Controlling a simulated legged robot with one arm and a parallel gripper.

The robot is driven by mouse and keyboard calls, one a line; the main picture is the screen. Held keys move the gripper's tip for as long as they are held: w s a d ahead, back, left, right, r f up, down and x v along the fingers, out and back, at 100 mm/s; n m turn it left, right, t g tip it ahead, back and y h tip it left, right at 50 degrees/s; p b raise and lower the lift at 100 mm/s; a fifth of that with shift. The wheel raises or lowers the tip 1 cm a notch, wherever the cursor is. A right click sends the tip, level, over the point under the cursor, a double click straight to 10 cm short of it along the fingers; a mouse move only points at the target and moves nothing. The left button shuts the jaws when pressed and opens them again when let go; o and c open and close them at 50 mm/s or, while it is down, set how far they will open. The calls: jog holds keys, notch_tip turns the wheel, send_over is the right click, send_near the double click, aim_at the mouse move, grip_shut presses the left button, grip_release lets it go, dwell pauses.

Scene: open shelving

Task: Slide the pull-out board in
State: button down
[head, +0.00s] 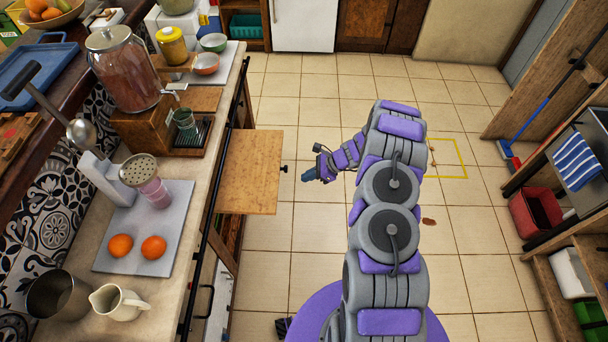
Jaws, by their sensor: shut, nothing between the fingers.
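The pull-out board (250,172) is a square wooden panel. It sticks out from under the counter on the left, over the tiled floor. A small dark knob (284,169) shows at the middle of its outer edge. My gripper (307,176) is shut and empty. It is just to the right of the knob, with a small gap showing between them, and it points left toward the board. My purple and grey arm reaches up from the bottom of the picture. The board's inner part is hidden under the counter.
The counter (218,108) carries a drink dispenser (126,70), a grey board with two oranges (137,246), a steel pot (57,297) and a cream jug (118,302). A dark rail runs along its front edge. Open shelving with a red bin (535,213) stands right. The floor between is mostly clear.

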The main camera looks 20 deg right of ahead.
notch_tip(320, 180, down, 6)
jog(key=w+a+b, duration=0.1)
jog(key=w+a, duration=0.1)
jog(key=a, duration=0.1)
jog(key=b, duration=0.1)
send_near(224, 182)
jog(key=x, duration=0.8)
jog(key=shift+a+f, duration=0.15)
jog(key=shift+a, duration=0.1)
jog(key=shift+d, duration=0.2)
